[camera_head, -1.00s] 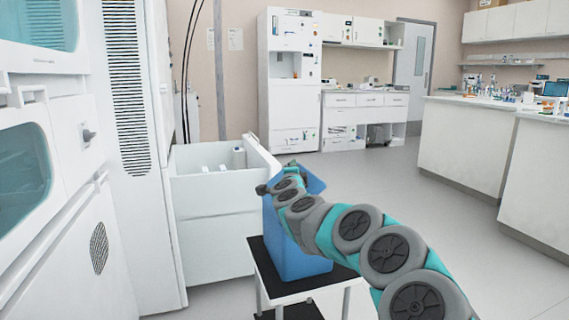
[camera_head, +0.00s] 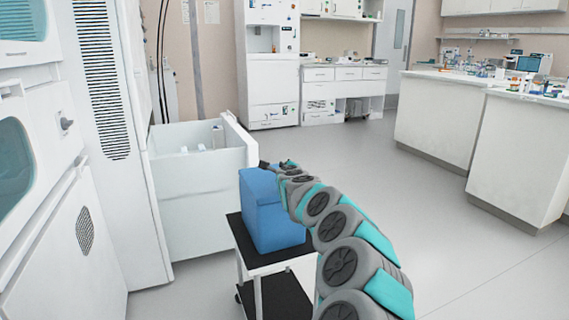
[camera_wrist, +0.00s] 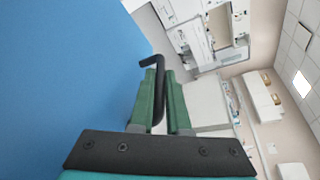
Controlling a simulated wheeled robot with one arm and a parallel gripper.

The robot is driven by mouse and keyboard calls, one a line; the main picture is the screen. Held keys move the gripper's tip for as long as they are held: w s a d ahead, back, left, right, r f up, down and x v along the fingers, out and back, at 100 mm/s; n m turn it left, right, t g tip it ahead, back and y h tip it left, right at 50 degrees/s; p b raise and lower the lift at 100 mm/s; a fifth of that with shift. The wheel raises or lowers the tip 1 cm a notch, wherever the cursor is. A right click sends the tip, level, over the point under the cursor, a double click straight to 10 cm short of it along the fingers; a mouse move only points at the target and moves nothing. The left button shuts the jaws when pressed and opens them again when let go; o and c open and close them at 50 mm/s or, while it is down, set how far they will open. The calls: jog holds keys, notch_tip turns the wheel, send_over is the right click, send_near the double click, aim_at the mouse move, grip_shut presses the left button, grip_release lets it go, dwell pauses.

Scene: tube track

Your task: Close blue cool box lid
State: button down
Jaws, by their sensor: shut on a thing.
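The blue cool box (camera_head: 278,226) stands on a small black-topped cart in the head view. In the wrist view a large plain blue surface of the box (camera_wrist: 65,70) fills the left. My gripper (camera_wrist: 161,84) has its green fingers closed around a bent black handle (camera_wrist: 153,61) beside that surface. In the head view my gripper is small at the far end of the arm, beyond the box, and its fingers are not clear.
The cart (camera_head: 258,257) has a black top and a lower shelf. An open white drawer (camera_head: 200,185) stands just behind and left of the box. White machines (camera_head: 110,110) line the left. The floor (camera_head: 400,200) to the right is clear up to the white counters.

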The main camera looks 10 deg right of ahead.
jog(key=shift+d+f, duration=0.2)
dwell(0.3)
jog(key=c, duration=1.2)
grip_release()
jog(key=shift+o, duration=0.2)
jog(key=shift+s, duration=0.1)
jog(key=shift+b+v, duration=0.55)
jog(key=shift+v, duration=0.65)
jog(key=shift+b+v, duration=0.5)
jog(key=shift+v, duration=2.05)
